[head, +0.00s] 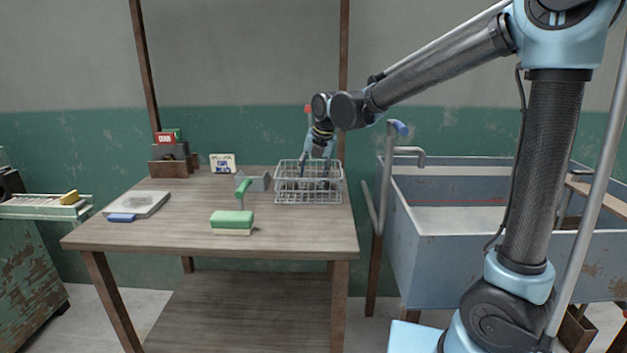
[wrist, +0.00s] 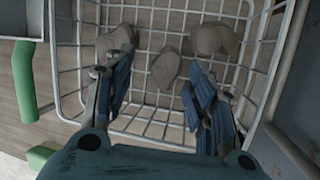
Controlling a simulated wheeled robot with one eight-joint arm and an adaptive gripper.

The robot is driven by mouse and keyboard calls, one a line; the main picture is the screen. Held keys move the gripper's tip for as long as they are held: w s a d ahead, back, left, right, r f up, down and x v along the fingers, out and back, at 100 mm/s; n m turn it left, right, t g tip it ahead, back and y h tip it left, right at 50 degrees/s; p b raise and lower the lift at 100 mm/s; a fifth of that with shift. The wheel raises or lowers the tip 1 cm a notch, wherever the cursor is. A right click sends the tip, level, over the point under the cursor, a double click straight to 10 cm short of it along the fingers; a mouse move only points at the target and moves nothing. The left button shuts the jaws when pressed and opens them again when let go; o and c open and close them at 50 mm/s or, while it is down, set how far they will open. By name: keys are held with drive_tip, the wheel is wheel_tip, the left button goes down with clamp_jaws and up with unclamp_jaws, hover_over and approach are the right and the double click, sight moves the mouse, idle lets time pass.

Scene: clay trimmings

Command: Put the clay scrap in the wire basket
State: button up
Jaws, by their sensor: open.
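The white wire basket (head: 309,199) stands at the right back of the wooden table. In the wrist view the basket (wrist: 150,127) lies beneath my gripper (wrist: 160,90), which is open, with its blue-padded fingers apart and nothing held between them. Three brown-grey clay lumps show within the basket's outline: one at the left (wrist: 120,38), one in the middle (wrist: 166,68) and one at the right (wrist: 212,39). I cannot tell which is the clay scrap. In the head view my gripper (head: 317,165) points down over the basket; the wires partly hide its tips.
A grey box (head: 258,182), a green-handled tool (head: 242,188) and a green block (head: 232,218) lie left of the basket. A pale board (head: 145,203) is farther left. A large blue-grey sink (head: 400,250) with a tap stands close at the right.

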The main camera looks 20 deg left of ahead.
drive_tip(key=v, duration=1.1)
drive_tip(key=shift+r, duration=0.3)
drive_tip(key=shift+s+d, duration=0.1)
drive_tip(key=shift+d, duration=0.05)
